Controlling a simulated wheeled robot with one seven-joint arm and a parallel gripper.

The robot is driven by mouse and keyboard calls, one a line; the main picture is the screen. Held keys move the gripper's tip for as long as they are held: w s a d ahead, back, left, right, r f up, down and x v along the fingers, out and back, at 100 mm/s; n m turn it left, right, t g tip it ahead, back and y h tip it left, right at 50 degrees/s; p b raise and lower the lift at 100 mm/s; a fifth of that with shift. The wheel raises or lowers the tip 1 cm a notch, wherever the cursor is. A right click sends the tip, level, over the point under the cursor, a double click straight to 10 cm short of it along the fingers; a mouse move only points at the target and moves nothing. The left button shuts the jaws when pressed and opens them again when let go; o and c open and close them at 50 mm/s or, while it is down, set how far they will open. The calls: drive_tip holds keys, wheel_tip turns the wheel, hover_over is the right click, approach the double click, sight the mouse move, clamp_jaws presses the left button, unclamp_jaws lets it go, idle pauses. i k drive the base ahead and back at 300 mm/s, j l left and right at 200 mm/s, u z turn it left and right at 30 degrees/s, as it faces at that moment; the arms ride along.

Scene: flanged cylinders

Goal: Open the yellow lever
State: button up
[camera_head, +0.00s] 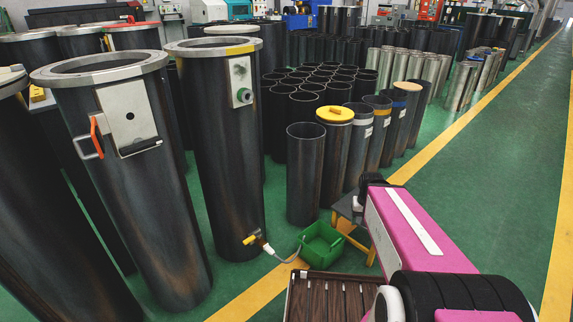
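The yellow lever (250,240) is small and sits on a valve low on the front of a tall dark flanged cylinder (222,150). A pale fitting (267,247) and a thin grey hose (283,259) lead from the valve to the right. The lever is too small here to tell its exact angle. My pink and black arm fills the lower right of the picture, to the right of the lever. My gripper does not show, and nothing is seen touching the lever.
A green bin (321,245) stands right of the valve. A brown slatted surface (330,297) lies in front. Another flanged cylinder (140,200) with a red-orange handle (96,136) stands left. Many dark pipes (305,175) crowd behind. Green floor (500,200) is open at right.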

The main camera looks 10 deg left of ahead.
sight(248, 241)
drive_tip(key=i+j+u, duration=0.1)
drive_tip(key=u, duration=0.95)
drive_tip(key=k+u, duration=0.1)
drive_tip(key=k, duration=0.55)
drive_tip(key=j+z, duration=0.3)
drive_tip(key=k+j+z, duration=0.1)
drive_tip(key=j+z, duration=0.2)
drive_tip(key=j, duration=0.2)
drive_tip(key=i+l, duration=0.15)
drive_tip(key=i, duration=0.2)
